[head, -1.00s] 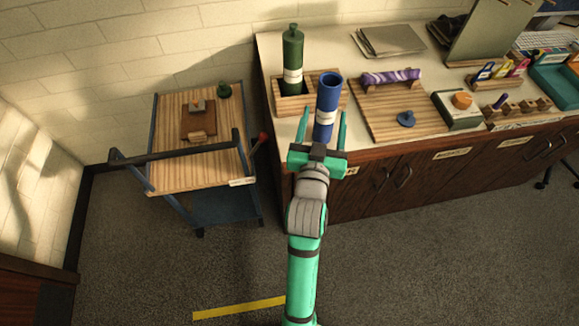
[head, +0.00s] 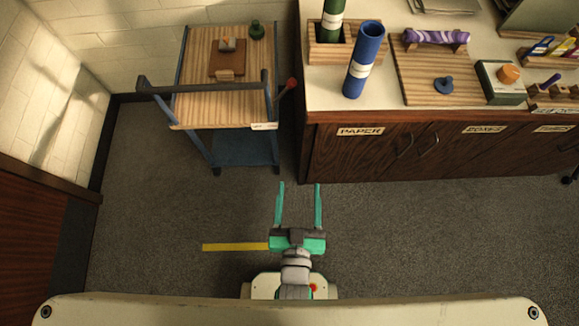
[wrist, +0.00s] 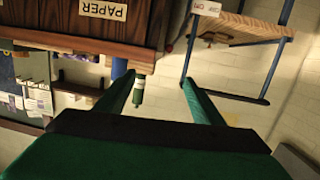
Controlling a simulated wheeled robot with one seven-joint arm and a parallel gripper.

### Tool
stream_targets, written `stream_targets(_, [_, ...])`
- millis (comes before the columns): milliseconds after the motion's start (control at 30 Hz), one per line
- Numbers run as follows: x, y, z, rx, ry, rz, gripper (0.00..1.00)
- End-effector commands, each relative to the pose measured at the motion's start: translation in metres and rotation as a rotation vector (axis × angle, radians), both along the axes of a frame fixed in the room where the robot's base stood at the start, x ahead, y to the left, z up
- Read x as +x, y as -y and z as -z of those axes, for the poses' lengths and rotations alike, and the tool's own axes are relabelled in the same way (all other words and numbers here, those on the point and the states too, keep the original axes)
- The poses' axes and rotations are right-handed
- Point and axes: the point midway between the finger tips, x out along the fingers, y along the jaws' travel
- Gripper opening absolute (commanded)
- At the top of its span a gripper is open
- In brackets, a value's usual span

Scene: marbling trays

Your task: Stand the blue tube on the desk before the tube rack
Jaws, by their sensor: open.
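The blue tube (head: 363,60) with a white label stands upright on the desk (head: 395,98), near its front left edge. It is just in front of the wooden tube rack (head: 325,57), and the head view does not show whether they touch. The rack holds a green tube (head: 332,20). My gripper (head: 298,184) is open and empty, over the floor well short of the desk. The wrist view shows its green fingers (wrist: 160,88) spread, with the green tube (wrist: 138,90) in the distance and part of the blue tube (wrist: 118,68) below the desk edge.
A wooden cart (head: 190,108) with a blue frame stands left of the desk. A wooden board (head: 415,78) with a blue knob (head: 444,85) and a purple patterned roll (head: 436,36) lie right of the tube. The floor between my gripper and the desk is clear.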

Motion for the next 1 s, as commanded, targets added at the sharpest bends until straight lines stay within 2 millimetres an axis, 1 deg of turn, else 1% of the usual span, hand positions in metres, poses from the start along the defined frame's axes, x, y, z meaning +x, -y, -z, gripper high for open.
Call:
stream_targets(33, [-0.020,-0.005,0.004,0.006,-0.019,-0.012,0.62])
stream_targets(100, [-0.042,-0.011,0.005,0.013,-0.030,-0.023,0.62])
stream_targets(200, [-0.068,-0.017,0.003,0.024,-0.043,-0.035,0.62])
stream_targets(333, [-0.090,-0.022,0.001,0.033,-0.053,-0.043,0.62])
stream_targets(400, [-0.097,-0.023,-0.001,0.036,-0.056,-0.045,0.62])
stream_targets(500, [-0.100,-0.024,-0.002,0.037,-0.056,-0.047,0.62])
stream_targets(1000, [-0.100,-0.024,-0.002,0.037,-0.056,-0.047,0.62])
